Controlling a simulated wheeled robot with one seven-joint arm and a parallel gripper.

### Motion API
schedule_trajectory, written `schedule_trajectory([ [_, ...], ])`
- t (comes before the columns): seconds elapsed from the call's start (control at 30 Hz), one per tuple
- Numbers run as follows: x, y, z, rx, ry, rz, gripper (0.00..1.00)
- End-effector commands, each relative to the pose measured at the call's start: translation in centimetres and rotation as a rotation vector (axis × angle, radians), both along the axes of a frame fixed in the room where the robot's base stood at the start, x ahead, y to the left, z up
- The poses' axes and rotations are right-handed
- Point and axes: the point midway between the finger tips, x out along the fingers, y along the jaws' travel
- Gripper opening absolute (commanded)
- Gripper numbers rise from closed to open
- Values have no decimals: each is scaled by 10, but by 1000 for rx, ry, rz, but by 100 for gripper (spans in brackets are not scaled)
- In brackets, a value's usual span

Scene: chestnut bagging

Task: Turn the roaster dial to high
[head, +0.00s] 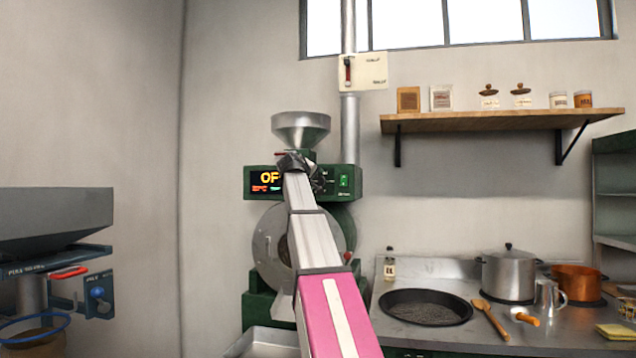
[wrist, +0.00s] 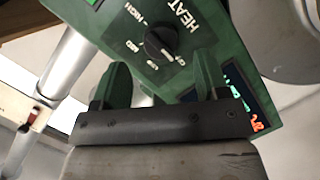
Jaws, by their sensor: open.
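The roaster (head: 348,210) is a green machine with a steel hopper and a round drum. Its panel display reads "OF", the rest hidden by my arm. The black heat dial (wrist: 160,42) sits on the green panel, with "HEAT" and "HIGH" lettering around it. In the head view the dial (head: 320,180) is partly behind my arm. My gripper (wrist: 160,82) is open and empty, its two green fingers pointing at the panel just short of the dial. In the head view my gripper (head: 293,162) is in front of the panel.
A green switch (head: 344,181) is right of the dial. A counter with a pan (head: 426,307) and pots is at right; a grey hopper machine (head: 55,225) is at left.

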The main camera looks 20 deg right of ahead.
Motion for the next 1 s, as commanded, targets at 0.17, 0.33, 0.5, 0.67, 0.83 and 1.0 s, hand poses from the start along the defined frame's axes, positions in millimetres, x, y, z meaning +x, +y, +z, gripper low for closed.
schedule_trajectory([
  [0.17,19,-19,-5,1,1,0,68],
  [0.33,26,-26,-8,1,1,1,68],
  [0.5,27,-28,-9,1,1,1,68],
  [0.67,27,-28,-9,1,1,1,68],
  [0.83,27,-28,-9,1,1,1,19],
  [1.0,27,-28,-9,3,-1,0,19],
])
